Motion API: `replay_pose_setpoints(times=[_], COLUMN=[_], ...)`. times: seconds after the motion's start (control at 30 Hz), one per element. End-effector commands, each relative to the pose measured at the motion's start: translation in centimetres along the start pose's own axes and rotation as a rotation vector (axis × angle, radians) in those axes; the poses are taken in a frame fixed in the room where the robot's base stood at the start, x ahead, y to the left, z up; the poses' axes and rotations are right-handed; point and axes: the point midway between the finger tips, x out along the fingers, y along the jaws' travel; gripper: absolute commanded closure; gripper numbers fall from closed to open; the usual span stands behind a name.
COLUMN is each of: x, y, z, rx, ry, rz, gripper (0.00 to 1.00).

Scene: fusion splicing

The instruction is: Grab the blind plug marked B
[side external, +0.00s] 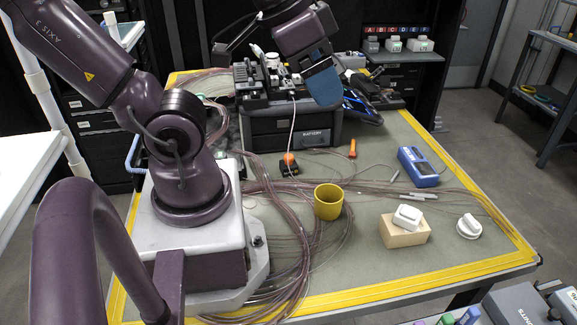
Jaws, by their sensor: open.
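A white cap-like piece (407,217) rests on a tan block (404,232) at the right of the bench. Another white piece with a raised grip (468,226) sits on the bench mat to its right. I cannot read a letter on either, so I cannot tell which is the blind plug marked B. My gripper (322,84), with a blue finger face, is open and appears empty. It is high over the back of the bench, beside the black splicing machine (267,80) and well away from both white pieces.
A yellow cup (328,201), a blue handheld device (418,167) and loose brown cables (290,230) lie on the mat. A back shelf bears a lettered strip (396,30) above several grey-white blocks (393,44). The mat's front right is mostly clear.

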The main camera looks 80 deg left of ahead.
Motion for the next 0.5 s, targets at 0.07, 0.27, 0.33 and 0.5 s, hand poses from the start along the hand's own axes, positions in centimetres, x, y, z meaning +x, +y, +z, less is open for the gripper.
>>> replay_pose_setpoints(times=[0.07, 0.27, 0.33, 0.5], x=[1.2, 6.6, 8.4, 11.9], y=[0.0, -2.0, -3.4, -7.4], z=[0.3, 2.4, 3.6, 6.8], rx=[-0.002, 0.043, 0.094, 0.273], ry=[-0.061, -0.347, -0.462, -0.74], rz=[0.003, -0.061, -0.112, -0.244], gripper=[0.21, 0.21, 0.21, 0.21])
